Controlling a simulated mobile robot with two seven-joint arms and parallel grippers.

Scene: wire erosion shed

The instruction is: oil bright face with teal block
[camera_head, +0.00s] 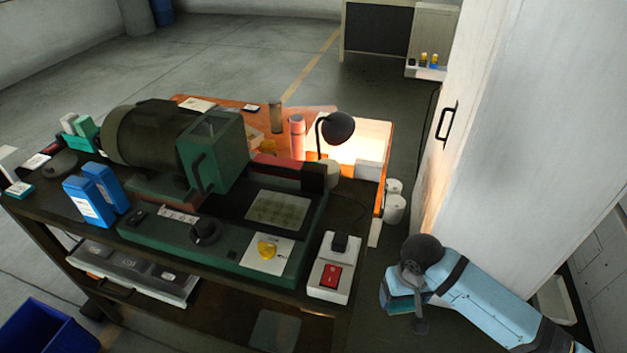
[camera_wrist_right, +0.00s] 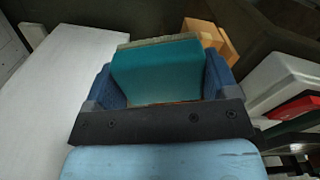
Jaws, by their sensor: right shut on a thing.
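My right gripper (camera_head: 402,302) is off the right end of the bench, beside the white cabinet. It is shut on a teal block (camera_wrist_right: 155,75), which sits between the blue finger pads in the right wrist view. The block has a thin grey-olive layer along its far edge. In the head view the block (camera_head: 394,304) is partly hidden by the gripper. A pale, gridded rectangular plate (camera_head: 278,208) lies on the green machine (camera_head: 165,236); I cannot tell if it is the bright face. The block is well apart from it. My left gripper is not in view.
A white switch box (camera_head: 330,283) with a red switch stands at the bench's right corner. Blue cartons (camera_head: 88,200) stand at the left. A black lamp (camera_head: 337,128) lights an orange table behind. The tall white cabinet (camera_head: 500,130) bounds the right side.

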